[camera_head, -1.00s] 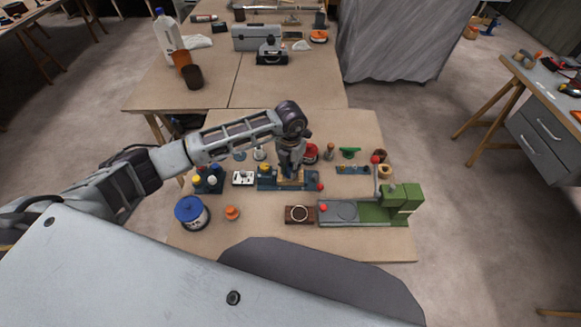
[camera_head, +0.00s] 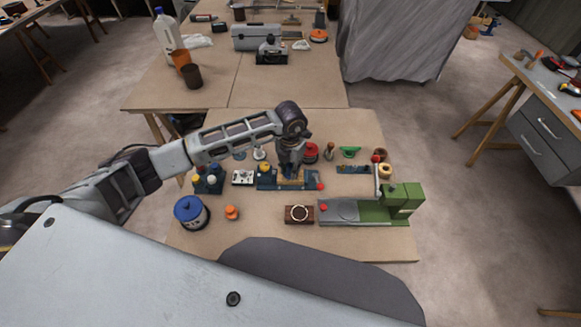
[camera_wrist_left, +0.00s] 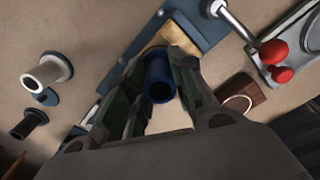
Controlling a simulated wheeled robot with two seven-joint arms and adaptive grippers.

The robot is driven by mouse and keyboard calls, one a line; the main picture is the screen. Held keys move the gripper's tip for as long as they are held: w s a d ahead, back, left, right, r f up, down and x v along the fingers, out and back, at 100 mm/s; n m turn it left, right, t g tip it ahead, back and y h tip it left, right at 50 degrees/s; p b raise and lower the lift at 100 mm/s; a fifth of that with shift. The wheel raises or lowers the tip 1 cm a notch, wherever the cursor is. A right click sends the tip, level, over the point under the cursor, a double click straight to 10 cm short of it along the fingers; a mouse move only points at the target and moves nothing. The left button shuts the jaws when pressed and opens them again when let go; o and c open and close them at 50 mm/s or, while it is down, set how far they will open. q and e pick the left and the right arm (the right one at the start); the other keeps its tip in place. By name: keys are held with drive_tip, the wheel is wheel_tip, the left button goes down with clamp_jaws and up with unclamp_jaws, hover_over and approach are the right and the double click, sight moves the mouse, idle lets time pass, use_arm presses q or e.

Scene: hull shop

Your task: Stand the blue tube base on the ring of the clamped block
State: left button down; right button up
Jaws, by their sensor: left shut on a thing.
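My left gripper (camera_head: 290,170) points down over the blue vise and is shut on the blue tube base. The blue tube base (camera_wrist_left: 160,88) shows between the fingers in the left wrist view, its open end facing the camera. The clamped block (camera_head: 290,183) is pale wood and sits in the blue vise (camera_head: 267,183), right under the gripper. It also shows in the left wrist view (camera_wrist_left: 178,38) beyond the tube. The ring on the block is hidden by the tube and fingers, so I cannot tell whether the tube touches it. My right gripper is not in view.
A brown block with a pale ring (camera_head: 300,214) lies in front of the vise. A green machine (camera_head: 400,200) stands at right. A blue-lidded pot (camera_head: 190,212) and an orange piece (camera_head: 231,212) stand at left. A white tube (camera_wrist_left: 48,70) stands near the vise.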

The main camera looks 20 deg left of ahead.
use_arm(q)
drive_tip(key=shift+f, duration=0.25)
drive_tip(key=c, duration=1.5)
unclamp_jaws()
drive_tip(key=shift+r+p, duration=2.9)
drive_tip(key=shift+r, duration=2.65)
drive_tip(key=shift+f, duration=0.1)
